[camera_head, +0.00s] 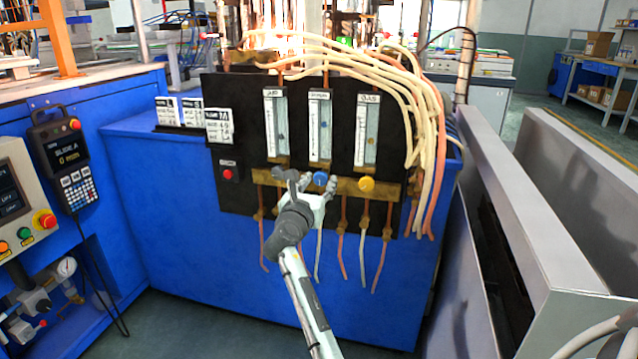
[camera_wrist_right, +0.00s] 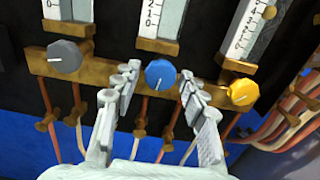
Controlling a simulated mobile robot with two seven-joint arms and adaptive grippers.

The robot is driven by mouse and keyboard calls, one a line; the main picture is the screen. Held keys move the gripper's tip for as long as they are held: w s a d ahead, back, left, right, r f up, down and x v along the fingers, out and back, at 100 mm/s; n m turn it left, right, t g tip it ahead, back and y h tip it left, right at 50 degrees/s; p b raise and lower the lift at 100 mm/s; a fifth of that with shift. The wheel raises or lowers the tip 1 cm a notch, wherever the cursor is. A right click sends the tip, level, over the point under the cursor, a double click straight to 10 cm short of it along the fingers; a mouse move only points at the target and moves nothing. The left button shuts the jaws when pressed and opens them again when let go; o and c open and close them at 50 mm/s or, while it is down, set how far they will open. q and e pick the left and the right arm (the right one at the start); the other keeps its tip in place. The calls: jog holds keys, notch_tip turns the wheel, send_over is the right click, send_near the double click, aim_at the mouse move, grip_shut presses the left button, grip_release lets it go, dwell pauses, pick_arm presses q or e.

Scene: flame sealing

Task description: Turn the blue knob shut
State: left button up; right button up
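The blue knob (camera_head: 320,178) is the middle one of three on a brass bar, under the middle flow meter on the black panel. In the right wrist view the blue knob (camera_wrist_right: 160,74) shows between the fingertips, with a white mark on its face. My right gripper (camera_head: 312,186) is in front of the panel at the knob. In the wrist view its two fingers (camera_wrist_right: 158,84) stand apart, one on each side of the knob, with visible gaps; I cannot tell how far they reach around it. My left gripper is not in view.
A grey knob (camera_wrist_right: 65,56) is left of the blue one and a yellow knob (camera_head: 366,184) is right of it, both close to the fingers. Hoses (camera_head: 430,130) hang at the panel's right. A metal guard (camera_head: 520,230) stands at the right.

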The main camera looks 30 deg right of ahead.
jog(key=c, duration=0.8)
jog(key=shift+c, duration=0.2)
